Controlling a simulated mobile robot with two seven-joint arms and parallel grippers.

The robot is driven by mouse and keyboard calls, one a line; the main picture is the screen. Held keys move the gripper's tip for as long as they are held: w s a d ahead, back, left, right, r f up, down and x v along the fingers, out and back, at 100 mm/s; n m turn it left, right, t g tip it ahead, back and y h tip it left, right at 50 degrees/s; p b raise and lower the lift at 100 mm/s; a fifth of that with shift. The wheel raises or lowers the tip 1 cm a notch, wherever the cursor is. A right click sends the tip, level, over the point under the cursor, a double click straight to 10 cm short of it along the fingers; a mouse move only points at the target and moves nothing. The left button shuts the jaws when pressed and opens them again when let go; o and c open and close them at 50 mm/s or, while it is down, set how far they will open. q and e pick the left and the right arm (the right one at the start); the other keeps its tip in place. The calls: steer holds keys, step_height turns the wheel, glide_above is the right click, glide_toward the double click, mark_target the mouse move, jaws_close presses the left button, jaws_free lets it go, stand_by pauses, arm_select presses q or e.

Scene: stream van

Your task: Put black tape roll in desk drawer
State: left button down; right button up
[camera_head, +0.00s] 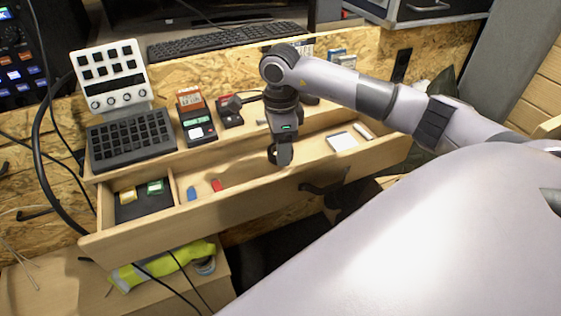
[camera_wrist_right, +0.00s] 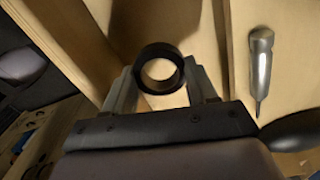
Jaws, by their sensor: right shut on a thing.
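The black tape roll (camera_wrist_right: 158,89) is a short dark ring held between the two fingers of my right gripper (camera_wrist_right: 160,72) in the wrist view, its hole facing the camera. In the head view my right gripper (camera_head: 281,155) points down over the middle of the open desk drawer (camera_head: 240,198), and the roll is a small dark shape at its fingertips. I cannot tell whether the roll touches the drawer floor. My left gripper is not in view.
The drawer holds a blue piece (camera_head: 192,193), a red piece (camera_head: 216,185), a white pad (camera_head: 342,140) and a dark tray (camera_head: 143,203). A keypad (camera_head: 131,138) and small boxes stand behind it. A screwdriver (camera_wrist_right: 261,70) lies right of the roll in the wrist view.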

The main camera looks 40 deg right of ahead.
steer(key=shift+f, duration=2.6)
steer(key=shift+f+b, duration=0.2)
steer(key=shift+b, duration=0.1)
steer(key=o, duration=1.1)
steer(key=shift+c, duration=0.2)
steer(key=shift+r, duration=0.15)
steer(key=shift+r, duration=0.25)
step_height(320, 180, up, 12)
steer(key=shift+f+p, duration=0.15)
steer(key=shift+p, duration=0.25)
